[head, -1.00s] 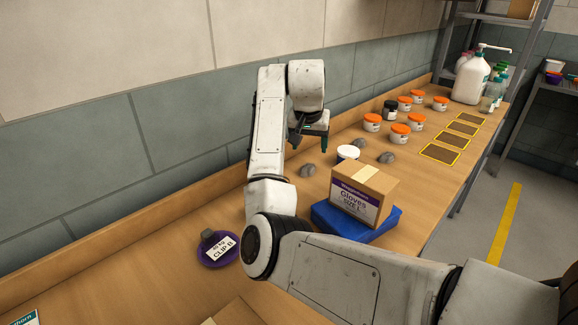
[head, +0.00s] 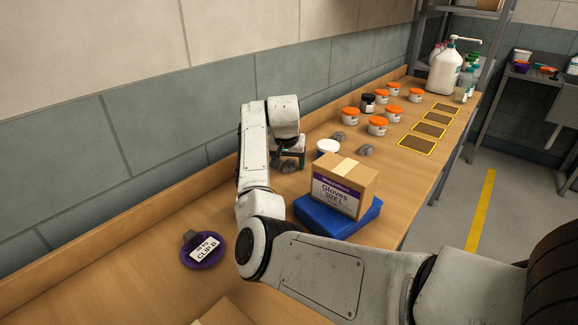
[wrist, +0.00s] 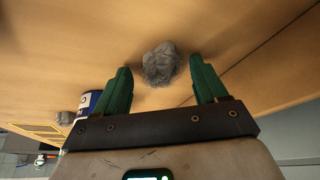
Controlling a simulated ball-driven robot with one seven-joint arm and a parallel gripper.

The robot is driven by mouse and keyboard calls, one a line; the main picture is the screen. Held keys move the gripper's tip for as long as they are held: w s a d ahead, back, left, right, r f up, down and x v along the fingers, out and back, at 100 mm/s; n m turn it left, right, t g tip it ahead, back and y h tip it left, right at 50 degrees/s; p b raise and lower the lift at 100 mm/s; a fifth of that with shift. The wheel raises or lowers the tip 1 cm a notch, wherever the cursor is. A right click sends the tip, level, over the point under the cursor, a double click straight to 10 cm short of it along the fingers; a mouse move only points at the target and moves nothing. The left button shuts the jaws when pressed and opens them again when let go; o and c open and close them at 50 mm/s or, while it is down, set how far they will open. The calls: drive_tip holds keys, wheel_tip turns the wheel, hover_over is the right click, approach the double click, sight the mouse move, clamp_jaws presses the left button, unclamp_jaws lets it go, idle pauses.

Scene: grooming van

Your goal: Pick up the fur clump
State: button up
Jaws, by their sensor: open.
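A grey fur clump (head: 288,167) lies on the wooden counter just below my gripper (head: 289,155) in the head view. In the wrist view the clump (wrist: 160,64) is rough and rounded and shows between the green fingertips of my gripper (wrist: 160,66). The jaws are open, with a gap on each side of the clump; no grip on it shows. Two more grey clumps lie farther along the counter, one by the wall side (head: 338,136) and one nearer the front (head: 366,149).
A white-lidded jar (head: 327,147) stands close right of my gripper. A gloves box (head: 343,187) sits on a blue pack (head: 310,212) nearer. A purple CLIP-B disc (head: 203,257) lies at left. Orange-lidded jars (head: 377,126) stand farther back. The wall (head: 170,120) runs behind.

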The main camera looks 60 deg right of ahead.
drive_tip(key=c, duration=1.1)
drive_tip(key=shift+c, duration=0.2)
drive_tip(key=shift+r, duration=0.15)
